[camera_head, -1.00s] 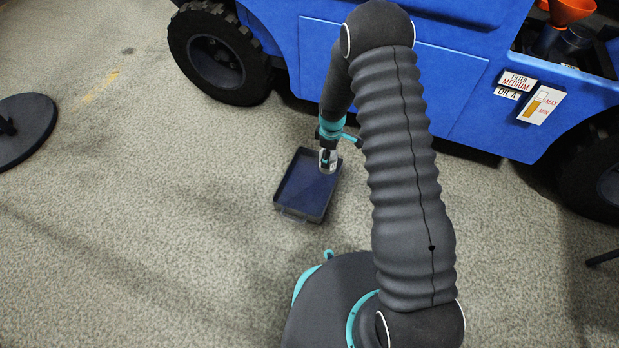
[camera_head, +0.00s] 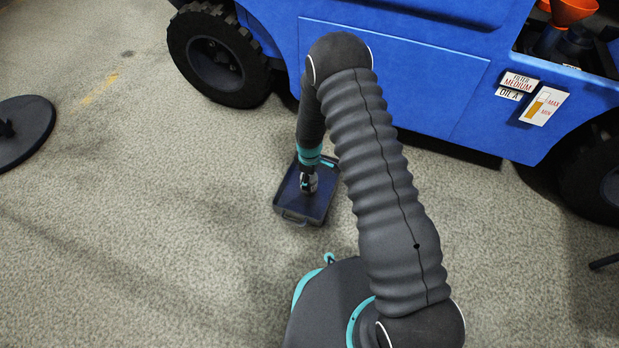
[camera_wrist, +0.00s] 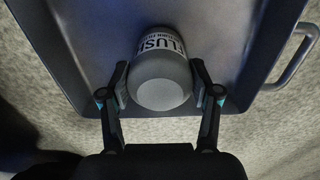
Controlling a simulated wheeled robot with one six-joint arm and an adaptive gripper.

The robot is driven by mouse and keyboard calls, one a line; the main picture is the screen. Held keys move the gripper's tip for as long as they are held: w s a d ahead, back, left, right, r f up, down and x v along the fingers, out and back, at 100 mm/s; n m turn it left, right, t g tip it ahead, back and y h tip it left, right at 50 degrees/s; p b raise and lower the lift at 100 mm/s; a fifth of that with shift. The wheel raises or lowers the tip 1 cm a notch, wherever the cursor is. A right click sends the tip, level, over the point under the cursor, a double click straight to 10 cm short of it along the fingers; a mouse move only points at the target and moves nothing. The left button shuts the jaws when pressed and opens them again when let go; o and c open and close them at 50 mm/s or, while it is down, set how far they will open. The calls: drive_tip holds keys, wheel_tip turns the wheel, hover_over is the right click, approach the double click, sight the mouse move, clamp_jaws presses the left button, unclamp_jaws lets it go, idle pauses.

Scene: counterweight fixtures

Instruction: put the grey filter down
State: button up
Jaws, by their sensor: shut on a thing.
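The tray shows around and behind the filter in the wrist view (camera_wrist: 215,20). I cannot tell whether the filter touches the tray floor.
The tray stands on the speckled floor (camera_head: 180,240), with a handle (camera_wrist: 296,58) at one end. A blue vehicle (camera_head: 420,75) with black wheels (camera_head: 218,55) stands behind it. A dark round base (camera_head: 28,125) lies at far left. Floor left of the tray is clear.

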drive_tip(key=shift+f, duration=0.15)
drive_tip(key=o, duration=1.5)
drive_tip(key=shift+o, duration=0.2)
wheel_tip(320, 180, up, 13)
drive_tip(key=p, duration=0.1)
drive_tip(key=shift+f+p, duration=0.2)
drive_tip(key=shift+p, duration=0.15)
